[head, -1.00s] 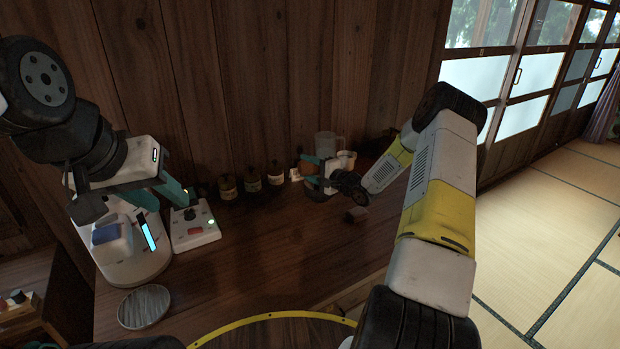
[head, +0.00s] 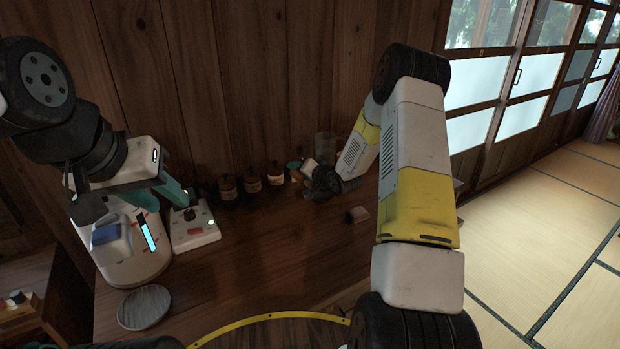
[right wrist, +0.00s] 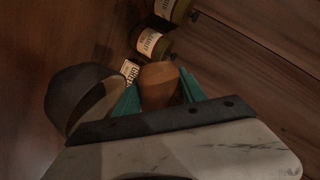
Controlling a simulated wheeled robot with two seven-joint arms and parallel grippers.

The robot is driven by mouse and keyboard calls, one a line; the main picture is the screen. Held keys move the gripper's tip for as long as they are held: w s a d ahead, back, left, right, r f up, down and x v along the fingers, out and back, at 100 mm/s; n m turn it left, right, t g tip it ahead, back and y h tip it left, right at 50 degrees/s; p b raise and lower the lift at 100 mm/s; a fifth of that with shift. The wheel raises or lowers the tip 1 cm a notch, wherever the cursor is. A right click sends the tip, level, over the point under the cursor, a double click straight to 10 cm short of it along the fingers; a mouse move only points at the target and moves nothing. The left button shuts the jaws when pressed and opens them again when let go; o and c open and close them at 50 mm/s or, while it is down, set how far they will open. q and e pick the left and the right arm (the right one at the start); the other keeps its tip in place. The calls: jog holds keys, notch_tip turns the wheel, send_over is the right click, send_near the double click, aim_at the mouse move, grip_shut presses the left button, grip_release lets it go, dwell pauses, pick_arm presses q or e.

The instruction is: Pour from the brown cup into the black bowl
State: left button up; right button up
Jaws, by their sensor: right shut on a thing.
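The brown cup (right wrist: 159,86) sits between the teal fingers of my right gripper (right wrist: 158,96) in the right wrist view. The gripper is shut on it. A dark round vessel (right wrist: 72,96), which looks like the black bowl, is just left of the cup in that view. I cannot tell whether they touch. In the head view, my right gripper (head: 297,168) is near the back wall, and my arm hides most of the cup and bowl. My left gripper (head: 157,195) has its teal fingers apart and empty, above the white machine.
Several labelled jars (head: 253,183) stand along the wall left of my right gripper. A clear pitcher (head: 325,146) stands behind it. A white control box (head: 194,233) and a round grey disc (head: 144,307) are at left. The middle counter is clear.

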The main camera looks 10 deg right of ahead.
jog(key=shift+a+f+n+h, duration=0.3)
jog(key=shift+n+h, duration=0.1)
jog(key=shift+n, duration=0.2)
jog(key=shift+s+a+f+n+h+b, duration=0.15)
jog(key=shift+a+f+n+h+b, duration=0.15)
jog(key=shift+a+n, duration=0.3)
jog(key=f+n, duration=0.1)
jog(key=f, duration=0.1)
jog(key=a+f+h, duration=0.1)
jog(key=f, duration=0.1)
jog(key=a+f+n+h, duration=0.1)
jog(key=f, duration=0.1)
jog(key=shift+s+a+n+b, duration=0.2)
jog(key=shift+s+n+b, duration=0.05)
jog(key=shift+n+b, duration=0.05)
jog(key=shift+a+f+n+t+h, duration=0.3)
jog(key=shift+a+n+h, duration=0.2)
jog(key=shift+n+h, duration=0.1)
jog(key=shift+r, duration=0.1)
